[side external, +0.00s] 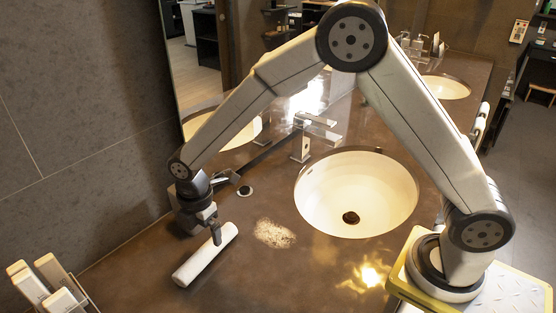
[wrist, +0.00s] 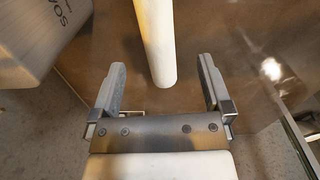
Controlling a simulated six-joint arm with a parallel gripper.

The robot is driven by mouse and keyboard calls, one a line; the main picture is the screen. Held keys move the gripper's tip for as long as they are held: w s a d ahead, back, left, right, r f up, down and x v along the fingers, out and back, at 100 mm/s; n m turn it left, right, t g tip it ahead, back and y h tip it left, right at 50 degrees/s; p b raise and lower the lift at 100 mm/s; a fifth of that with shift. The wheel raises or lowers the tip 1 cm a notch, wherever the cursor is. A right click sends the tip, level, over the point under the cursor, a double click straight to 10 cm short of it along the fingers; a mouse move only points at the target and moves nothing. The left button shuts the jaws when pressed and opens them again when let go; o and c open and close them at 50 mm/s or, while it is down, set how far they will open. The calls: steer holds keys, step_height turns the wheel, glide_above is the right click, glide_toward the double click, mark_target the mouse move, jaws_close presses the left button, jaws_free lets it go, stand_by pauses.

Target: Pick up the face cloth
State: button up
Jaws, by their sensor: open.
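The face cloth (side external: 203,258) is a white roll lying on the brown vanity counter, left of the sink. My gripper (side external: 216,236) is low over the roll's far end in the side view. In the wrist view the face cloth (wrist: 154,36) runs down from the top edge, and its near end lies between the two spread fingers of my gripper (wrist: 160,66). The gripper is open, with a gap on both sides of the roll. I cannot tell how far the fingertips are above the counter.
A round white sink (side external: 357,185) and a chrome faucet (side external: 305,137) are to the right. A holder with pale upright items (side external: 50,285) stands at the lower left; a pale lettered object (wrist: 40,35) shows in the wrist view. A mirror and wall rise close behind my gripper.

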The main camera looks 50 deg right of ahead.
mark_target(206, 247)
steer(key=shift+f, duration=1.35)
steer(key=shift+f, duration=0.1)
steer(key=shift+w+f, duration=0.1)
steer(key=shift+f, duration=2.35)
steer(key=c, duration=1.2)
steer(key=shift+r, duration=0.15)
